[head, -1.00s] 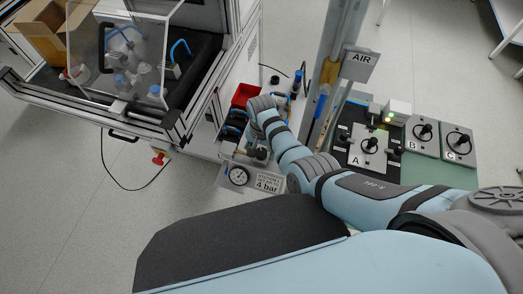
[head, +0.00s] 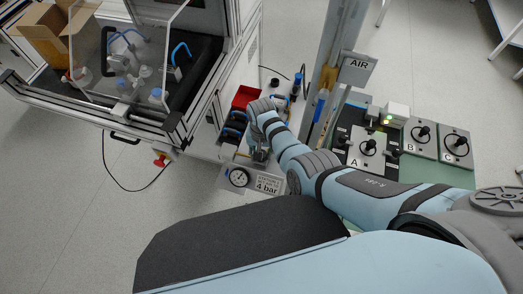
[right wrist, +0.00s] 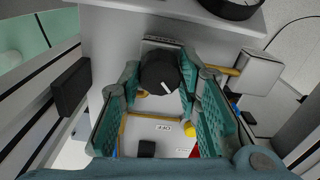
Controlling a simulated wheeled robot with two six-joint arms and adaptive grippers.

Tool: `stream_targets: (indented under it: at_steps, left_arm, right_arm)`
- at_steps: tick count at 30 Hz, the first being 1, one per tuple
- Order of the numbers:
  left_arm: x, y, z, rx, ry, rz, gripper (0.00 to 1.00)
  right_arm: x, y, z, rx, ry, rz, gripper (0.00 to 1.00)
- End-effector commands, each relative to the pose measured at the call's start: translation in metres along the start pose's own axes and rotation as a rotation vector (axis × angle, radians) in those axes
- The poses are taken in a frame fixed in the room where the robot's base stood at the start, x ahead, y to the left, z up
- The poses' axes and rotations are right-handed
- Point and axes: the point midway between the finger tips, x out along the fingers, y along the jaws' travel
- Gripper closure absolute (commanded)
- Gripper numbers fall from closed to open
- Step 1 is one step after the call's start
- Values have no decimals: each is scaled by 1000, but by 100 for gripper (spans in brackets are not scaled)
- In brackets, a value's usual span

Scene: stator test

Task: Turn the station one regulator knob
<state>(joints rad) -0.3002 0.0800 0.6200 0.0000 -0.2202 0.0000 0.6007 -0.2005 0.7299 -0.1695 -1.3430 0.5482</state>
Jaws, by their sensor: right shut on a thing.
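The station one regulator knob (right wrist: 158,72) is black with a white mark and sits between the teal fingers of my right gripper (right wrist: 160,88) in the right wrist view. The fingers are shut on its sides. In the head view my right gripper (head: 259,153) points down behind the station one sign (head: 268,185), and the knob is hard to make out there. A round pressure gauge (head: 238,177) stands left of the sign text, which reads 4 bar. Its needle is too small to read. My left gripper is in neither view.
A red bin (head: 245,97) and dark bins with blue edges lie beside my right wrist. A post with an AIR sign (head: 357,64) stands to the right, near the panels with knobs A (head: 368,148), B and C. A framed machine (head: 110,55) stands at left.

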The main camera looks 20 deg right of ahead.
Motion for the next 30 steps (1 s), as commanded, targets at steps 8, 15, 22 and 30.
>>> stream_targets:
  at_steps: [8, 15, 22, 30]
  left_arm:
    - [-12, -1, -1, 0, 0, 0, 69]
    - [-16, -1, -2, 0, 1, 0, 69]
    - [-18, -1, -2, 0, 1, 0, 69]
    - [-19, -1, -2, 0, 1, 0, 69]
  right_arm:
    - [-2, 1, 0, -244, -1, 2, 97]
    - [-1, 1, 0, -439, 0, 1, 97]
    - [-1, 0, 0, -568, 0, 1, 97]
    - [-1, 0, 0, -634, 1, 1, 97]
